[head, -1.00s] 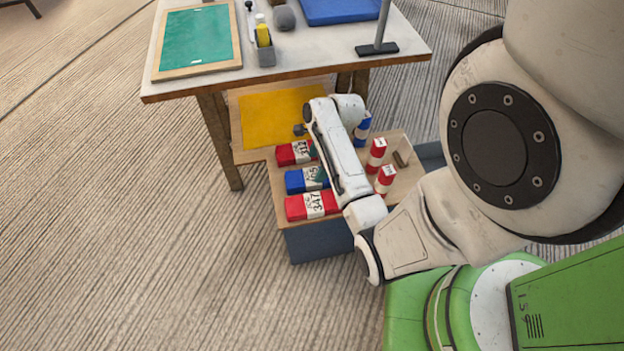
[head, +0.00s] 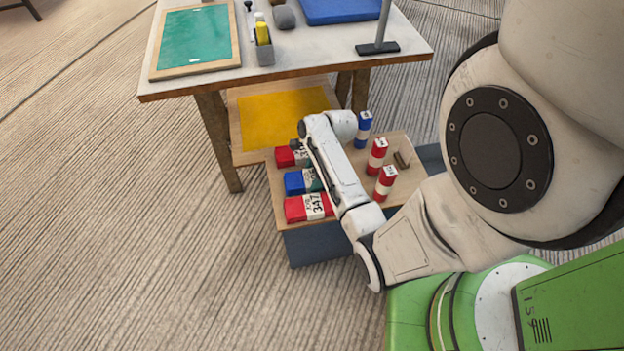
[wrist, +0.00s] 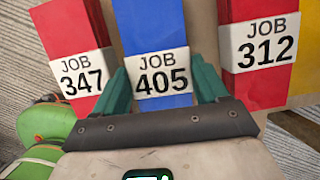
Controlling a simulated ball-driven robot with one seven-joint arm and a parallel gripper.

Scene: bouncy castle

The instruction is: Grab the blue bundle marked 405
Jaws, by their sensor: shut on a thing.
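The blue bundle marked 405 lies flat on the low wooden board. It shows in the head view (head: 294,183), partly hidden by my arm, and in the wrist view (wrist: 152,32), where its white label reads JOB 405. My gripper (wrist: 163,85) has its two green fingers on either side of the bundle at the label, shut on it. In the head view the gripper is mostly hidden under my arm, with a bit of green showing beside the bundle.
Red bundle 347 (wrist: 70,30) and red bundle 312 (wrist: 259,50) lie on either side of it. The table (head: 300,66) is behind, above a yellow sheet (head: 282,117).

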